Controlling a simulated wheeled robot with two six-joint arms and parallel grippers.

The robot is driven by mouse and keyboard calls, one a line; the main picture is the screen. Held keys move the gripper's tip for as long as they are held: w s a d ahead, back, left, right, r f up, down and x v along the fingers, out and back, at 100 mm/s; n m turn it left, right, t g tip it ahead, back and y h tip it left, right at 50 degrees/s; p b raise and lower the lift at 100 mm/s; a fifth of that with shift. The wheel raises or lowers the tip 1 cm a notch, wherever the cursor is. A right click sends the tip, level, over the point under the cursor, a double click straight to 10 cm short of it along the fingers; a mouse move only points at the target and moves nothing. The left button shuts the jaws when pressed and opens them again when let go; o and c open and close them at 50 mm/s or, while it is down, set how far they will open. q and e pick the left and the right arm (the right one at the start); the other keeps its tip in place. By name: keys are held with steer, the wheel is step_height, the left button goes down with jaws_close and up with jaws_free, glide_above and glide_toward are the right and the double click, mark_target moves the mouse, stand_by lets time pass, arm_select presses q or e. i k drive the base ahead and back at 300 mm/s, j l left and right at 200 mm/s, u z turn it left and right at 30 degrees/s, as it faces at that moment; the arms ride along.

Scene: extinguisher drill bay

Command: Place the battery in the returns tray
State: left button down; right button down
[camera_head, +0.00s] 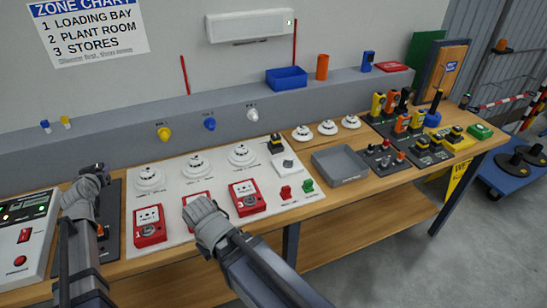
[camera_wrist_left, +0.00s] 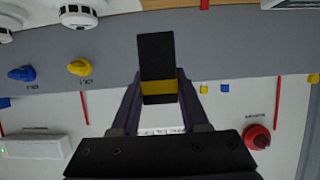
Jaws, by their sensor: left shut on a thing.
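My left gripper (camera_head: 92,178) is over the left end of the bench. In the left wrist view its jaws (camera_wrist_left: 157,100) are shut on a black battery (camera_wrist_left: 156,55) with a yellow band. In the head view the battery is mostly hidden by the gripper. A shallow grey open tray (camera_head: 340,178), which looks like the returns tray, stands on the bench right of the white panel and looks empty. My right gripper (camera_head: 200,216) is above the red call points; its fingers are not clear.
The white panel (camera_head: 222,170) carries round detectors, red call points (camera_head: 247,197) and a black-yellow block (camera_head: 276,143). Right of the tray stand dark racks (camera_head: 382,160) with several black, yellow and orange items. A blue bin (camera_head: 287,78) sits on the back ledge.

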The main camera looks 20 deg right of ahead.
mark_target(338, 168)
steer(key=k+l, duration=0.1)
steer(key=l, duration=0.55)
steer(key=k+l, duration=0.1)
steer(key=l, duration=1.25)
steer(key=k+l, duration=0.15)
steer(key=l, duration=0.5)
steer(key=k+l, duration=0.1)
steer(key=l, duration=0.6)
steer(key=k+l, duration=0.1)
steer(key=l, duration=0.55)
